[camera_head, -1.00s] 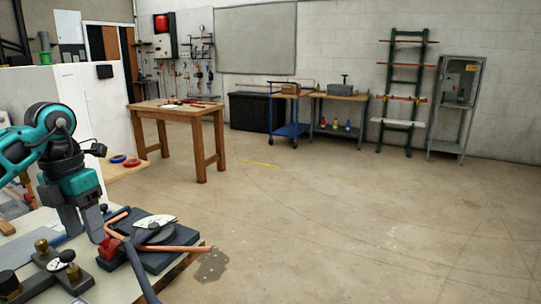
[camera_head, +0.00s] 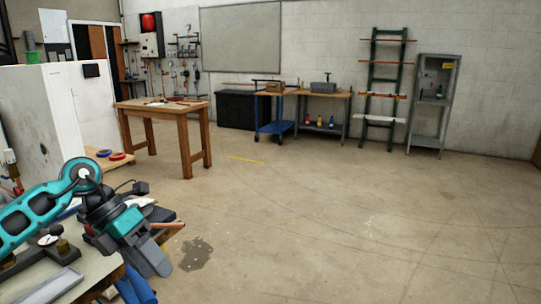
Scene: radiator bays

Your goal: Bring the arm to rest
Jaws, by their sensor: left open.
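My left arm comes in from the left, teal and black, and reaches over the workbench (camera_head: 92,262) in the lower left. My left gripper (camera_head: 152,263) points down and to the right, past the bench's right edge in the picture. Its jaws are open, and I see nothing held between them. The arm hides much of the bending tool (camera_head: 160,214) behind it, where a bit of copper pipe (camera_head: 172,226) shows. My right gripper is not in view.
A gauge fitting (camera_head: 48,240) and a grey tray (camera_head: 50,285) lie on the bench. A wooden table (camera_head: 165,110) stands behind, with a white cabinet to its left. A dark stain (camera_head: 196,254) marks the floor. The floor (camera_head: 350,220) to the right is clear.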

